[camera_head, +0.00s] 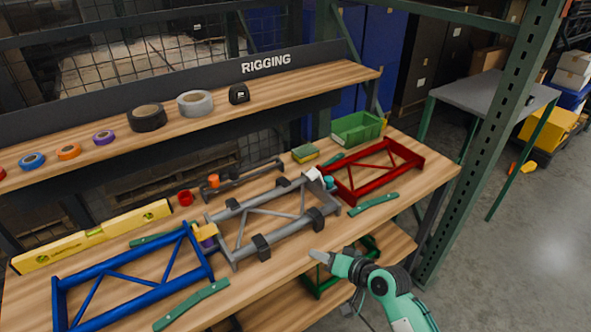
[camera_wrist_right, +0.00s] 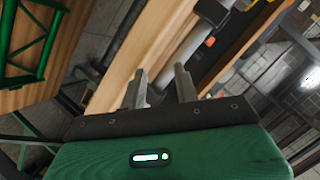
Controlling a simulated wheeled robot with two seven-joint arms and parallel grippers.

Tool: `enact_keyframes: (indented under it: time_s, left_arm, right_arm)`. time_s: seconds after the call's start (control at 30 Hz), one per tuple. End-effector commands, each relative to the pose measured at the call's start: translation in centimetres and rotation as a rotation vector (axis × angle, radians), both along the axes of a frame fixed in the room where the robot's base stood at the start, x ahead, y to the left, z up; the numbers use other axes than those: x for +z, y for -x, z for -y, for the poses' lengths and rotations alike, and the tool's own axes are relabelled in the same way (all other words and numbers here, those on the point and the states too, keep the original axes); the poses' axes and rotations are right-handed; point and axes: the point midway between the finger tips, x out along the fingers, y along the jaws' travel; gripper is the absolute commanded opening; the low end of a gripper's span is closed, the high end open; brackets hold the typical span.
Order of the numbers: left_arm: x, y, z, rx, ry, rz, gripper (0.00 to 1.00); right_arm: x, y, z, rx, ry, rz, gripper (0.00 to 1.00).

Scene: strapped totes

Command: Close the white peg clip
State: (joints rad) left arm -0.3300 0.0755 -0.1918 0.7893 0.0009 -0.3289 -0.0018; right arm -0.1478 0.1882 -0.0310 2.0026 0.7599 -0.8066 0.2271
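The white peg clip (camera_head: 313,174) sits at the right end of the grey frame (camera_head: 275,228), beside a small teal piece (camera_head: 328,182) and close to the red frame (camera_head: 375,170). It is too small to tell how far open it is. My right gripper (camera_head: 318,255) is at the front edge of the bench, nearer to me than the clip and apart from it. In the right wrist view its two fingers (camera_wrist_right: 159,82) are spread with nothing between them. I cannot make out the clip in that view. My left gripper is not in view.
A blue frame (camera_head: 130,280) with a yellow clip (camera_head: 205,231) at its corner lies left of the grey frame. Green straps (camera_head: 373,204) lie on the bench (camera_head: 425,178). A green bin (camera_head: 357,128) stands behind. A green frame (camera_wrist_right: 40,45) is on the lower shelf.

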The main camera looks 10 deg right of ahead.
Motion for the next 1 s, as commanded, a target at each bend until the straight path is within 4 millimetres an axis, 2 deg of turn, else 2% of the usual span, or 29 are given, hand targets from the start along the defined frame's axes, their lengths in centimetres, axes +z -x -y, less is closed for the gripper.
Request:
enact_keyframes:
  time_s: [0.17, 0.4, 0.57, 0.77, 1.0]
  left_arm:
    - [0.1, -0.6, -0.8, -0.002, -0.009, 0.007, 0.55]
    - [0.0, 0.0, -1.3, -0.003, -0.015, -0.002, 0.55]
    - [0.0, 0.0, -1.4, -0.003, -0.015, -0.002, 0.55]
    - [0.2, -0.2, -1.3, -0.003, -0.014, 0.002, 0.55]
    - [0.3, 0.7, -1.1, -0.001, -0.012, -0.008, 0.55]
  right_arm:
    - [2.2, -4.1, 1.5, -0.076, -0.157, 0.067, 0.31]
    - [5.7, -9.6, 4.9, -0.205, -0.397, 0.157, 0.31]
    - [7.3, -11.9, 6.9, -0.269, -0.509, 0.196, 0.31]
    - [7.7, -13.5, 6.6, -0.279, -0.529, 0.202, 0.31]
    - [7.7, -17.6, 5.1, -0.277, -0.527, 0.2, 0.31]
